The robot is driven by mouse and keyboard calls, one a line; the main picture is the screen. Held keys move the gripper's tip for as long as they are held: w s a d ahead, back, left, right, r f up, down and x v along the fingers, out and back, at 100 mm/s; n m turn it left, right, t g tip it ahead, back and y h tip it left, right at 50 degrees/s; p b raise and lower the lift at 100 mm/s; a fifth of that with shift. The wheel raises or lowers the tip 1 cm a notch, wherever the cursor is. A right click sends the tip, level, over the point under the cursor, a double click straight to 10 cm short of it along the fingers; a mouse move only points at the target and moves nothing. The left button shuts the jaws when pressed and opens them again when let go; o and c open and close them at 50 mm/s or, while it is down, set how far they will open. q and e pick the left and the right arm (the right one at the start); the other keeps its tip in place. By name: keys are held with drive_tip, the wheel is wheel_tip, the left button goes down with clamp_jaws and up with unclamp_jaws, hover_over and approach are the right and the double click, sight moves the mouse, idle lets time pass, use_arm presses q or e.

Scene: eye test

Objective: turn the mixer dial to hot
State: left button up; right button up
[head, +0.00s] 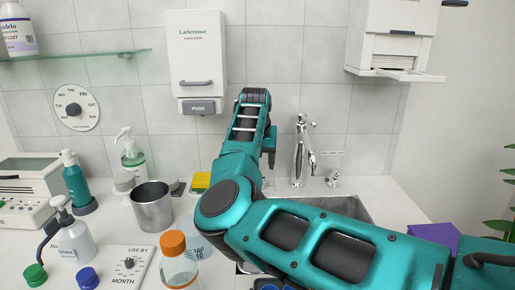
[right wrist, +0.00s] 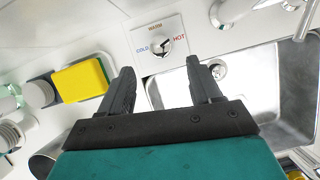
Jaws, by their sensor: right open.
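The mixer dial (right wrist: 159,47) is a round metal knob on a white plate, with COLD at its left, WARM above and HOT at its right. It shows in the right wrist view beyond my fingertips. Its pointer is too small to read surely. In the head view the dial is hidden behind my right arm. My right gripper (right wrist: 158,78) is open and empty, its two dark fingers apart and either side of the dial in the picture, not visibly touching it. In the head view the gripper (head: 268,163) hangs near the counter, left of the tap. My left gripper is not in view.
The tap (head: 299,155) and sink (head: 352,208) lie right of the gripper. A yellow sponge (right wrist: 80,78) lies left of the dial. A metal cup (head: 152,208), an orange-capped jar (head: 178,265) and several bottles crowd the left counter. A white dispenser (head: 197,60) hangs above.

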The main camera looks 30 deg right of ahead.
drive_tip(key=v, duration=0.5)
drive_tip(key=shift+f, duration=0.1)
idle(0.4)
